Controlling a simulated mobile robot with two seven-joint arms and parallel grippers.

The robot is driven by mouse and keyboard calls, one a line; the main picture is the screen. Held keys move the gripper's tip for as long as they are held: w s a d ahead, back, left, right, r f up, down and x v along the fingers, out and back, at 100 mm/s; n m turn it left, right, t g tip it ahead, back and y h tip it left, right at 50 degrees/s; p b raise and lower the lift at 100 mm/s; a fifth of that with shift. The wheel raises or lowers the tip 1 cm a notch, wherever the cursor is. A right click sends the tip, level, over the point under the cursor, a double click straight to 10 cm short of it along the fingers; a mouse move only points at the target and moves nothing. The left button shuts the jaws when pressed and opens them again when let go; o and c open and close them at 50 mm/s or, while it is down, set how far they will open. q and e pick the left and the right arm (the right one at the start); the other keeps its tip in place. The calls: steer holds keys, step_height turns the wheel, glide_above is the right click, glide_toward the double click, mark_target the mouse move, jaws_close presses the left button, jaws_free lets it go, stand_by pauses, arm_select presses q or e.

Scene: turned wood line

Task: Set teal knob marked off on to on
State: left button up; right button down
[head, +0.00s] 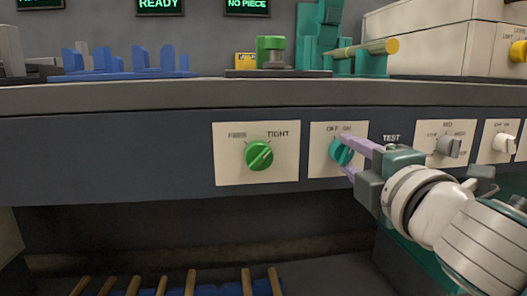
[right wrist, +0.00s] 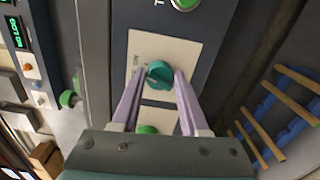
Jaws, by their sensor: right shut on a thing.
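The teal knob (head: 340,152) sits on a pale plate (head: 318,170) marked OFF and ON on the dark front panel. In the right wrist view the teal knob (right wrist: 160,73) shows between two lilac fingers. My right gripper (head: 346,152) reaches in from the right and is shut on the teal knob, one finger on each side. The fingers hide part of the knob and plate, and I cannot tell which mark the knob points to. My left gripper is not in view.
A green knob (head: 259,155) marked TIGHT is on the plate to the left. A grey knob (head: 449,147) and a white switch (head: 504,143) are to the right, close to my right arm. Green and teal fixtures stand on the bench top (head: 180,97) above.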

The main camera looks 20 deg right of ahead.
steer(key=shift+m, duration=0.3)
steer(key=shift+c, duration=2.1)
jaws_free()
steer(key=v, duration=1)
steer(key=shift+p, duration=0.4)
